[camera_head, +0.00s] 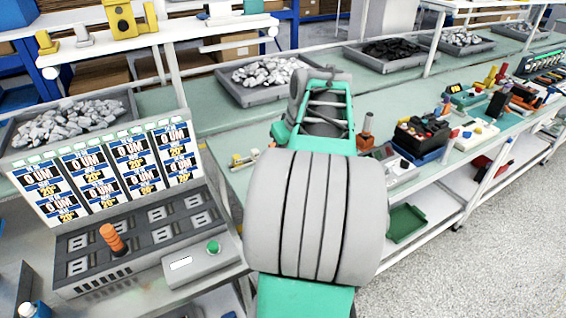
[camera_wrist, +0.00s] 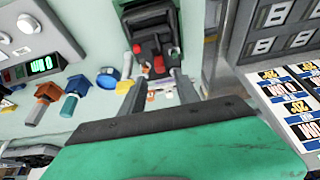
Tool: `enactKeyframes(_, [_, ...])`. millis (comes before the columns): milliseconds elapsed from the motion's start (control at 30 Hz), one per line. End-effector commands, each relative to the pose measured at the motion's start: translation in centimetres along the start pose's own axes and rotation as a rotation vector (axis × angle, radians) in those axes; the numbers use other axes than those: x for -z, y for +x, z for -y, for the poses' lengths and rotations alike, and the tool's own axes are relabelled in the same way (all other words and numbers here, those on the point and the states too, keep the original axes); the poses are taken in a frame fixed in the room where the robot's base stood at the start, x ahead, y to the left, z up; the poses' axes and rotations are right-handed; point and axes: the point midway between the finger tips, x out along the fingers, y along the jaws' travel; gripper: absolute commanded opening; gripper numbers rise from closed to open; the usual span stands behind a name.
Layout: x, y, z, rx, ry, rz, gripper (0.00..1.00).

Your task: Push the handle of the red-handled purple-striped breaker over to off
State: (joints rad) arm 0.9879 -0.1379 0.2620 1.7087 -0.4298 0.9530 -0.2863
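In the wrist view, a black device with red parts (camera_wrist: 153,50) lies just past my gripper; it may be the breaker, but I see no purple stripe on it. The two fingers of my gripper (camera_wrist: 153,88) are apart, with a gap between them, and point toward this device. I cannot tell whether they touch it. Nothing shows held between them. In the head view, my arm covers the middle of the bench and hides the fingertips. No red-handled purple-striped breaker can be made out there.
A panel with several printed labels (camera_head: 105,170) and an orange-handled grey unit (camera_head: 113,240) stand left of my arm. A black box on a blue base (camera_head: 423,135) and a grey box (camera_head: 398,170) stand right. A blue knob (camera_wrist: 108,78) and brown handle (camera_wrist: 48,92) lie left in the wrist view.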

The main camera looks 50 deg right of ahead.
Motion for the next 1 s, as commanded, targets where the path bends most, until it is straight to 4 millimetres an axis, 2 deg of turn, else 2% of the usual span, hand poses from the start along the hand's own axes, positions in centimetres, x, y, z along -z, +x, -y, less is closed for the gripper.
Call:
enactKeyframes(100, [-0.1, 2.6, 0.1, 0.003, 0.001, 0.004, 0.38])
enactKeyframes(233, [0.0, 4.4, 0.1, 0.002, 0.001, 0.003, 0.38])
enactKeyframes(367, [0.0, 5.2, 0.1, 0.0, 0.0, 0.001, 0.38])
enactKeyframes(567, [0.0, 5.2, 0.1, 0.0, 0.001, 0.0, 0.38])
enactKeyframes(1000, [0.0, 5.2, 0.1, 0.0, 0.001, 0.0, 0.02])
